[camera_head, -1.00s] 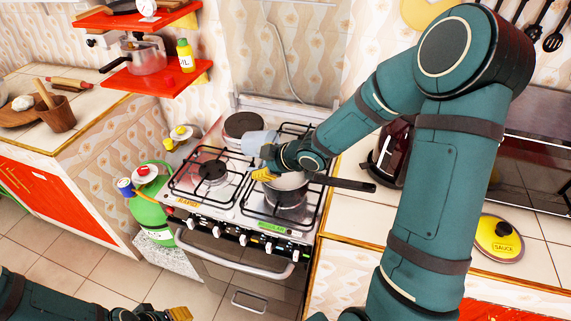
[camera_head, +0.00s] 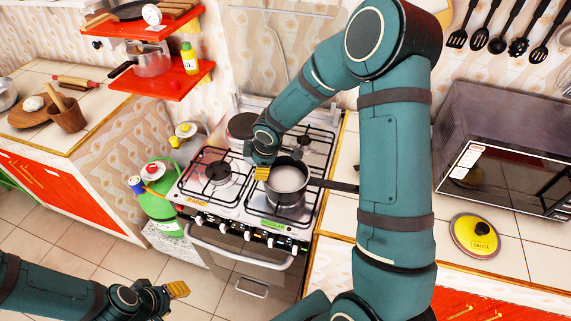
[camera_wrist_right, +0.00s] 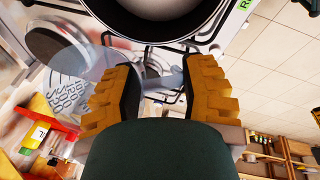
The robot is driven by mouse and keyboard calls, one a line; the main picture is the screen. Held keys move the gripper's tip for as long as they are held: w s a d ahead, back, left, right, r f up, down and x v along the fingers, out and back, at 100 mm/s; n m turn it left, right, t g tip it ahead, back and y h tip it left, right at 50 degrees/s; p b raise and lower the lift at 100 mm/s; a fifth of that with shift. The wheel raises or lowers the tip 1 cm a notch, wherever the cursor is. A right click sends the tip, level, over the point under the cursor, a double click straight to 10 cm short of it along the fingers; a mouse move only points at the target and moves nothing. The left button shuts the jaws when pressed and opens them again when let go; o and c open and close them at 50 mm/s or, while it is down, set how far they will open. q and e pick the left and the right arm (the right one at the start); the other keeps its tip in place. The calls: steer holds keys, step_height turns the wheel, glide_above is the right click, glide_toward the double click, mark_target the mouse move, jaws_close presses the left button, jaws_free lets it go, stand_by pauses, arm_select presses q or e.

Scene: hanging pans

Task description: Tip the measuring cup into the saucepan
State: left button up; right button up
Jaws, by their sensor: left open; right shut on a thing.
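The dark saucepan (camera_head: 287,196) with a pale inside stands on the front right burner, its black handle pointing right. Its rim also shows at the top of the right wrist view (camera_wrist_right: 150,32). My right gripper (camera_head: 262,172) is at the pan's left rim in the head view. In the right wrist view my right gripper (camera_wrist_right: 157,90) is shut on the handle of the clear measuring cup (camera_wrist_right: 72,90), which has printed markings. In the head view the cup is mostly hidden behind the gripper; its contents cannot be made out. My left gripper (camera_head: 177,291) is open and empty, low over the floor.
A yellow-topped lid (camera_head: 474,236) lies on the right counter near a microwave (camera_head: 510,150). A green gas bottle (camera_head: 158,195) stands left of the stove. Red shelves (camera_head: 160,82) hang at back left.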

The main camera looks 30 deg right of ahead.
steer(key=w+a+f+g+h, duration=0.1)
steer(key=g, duration=0.1)
steer(key=w+a+f+g+h+p, duration=0.1)
steer(key=w+f+g+h+p, duration=0.1)
steer(key=w+f+g, duration=0.1)
steer(key=shift+a+g+h, duration=0.3)
steer(key=shift+a+h, duration=0.1)
arm_select(q)
steer(key=shift+r, duration=1.55)
arm_select(e)
steer(key=shift+w+a+g+h, duration=0.2)
steer(key=shift+w+g+h, duration=0.1)
steer(key=shift+w+g, duration=0.1)
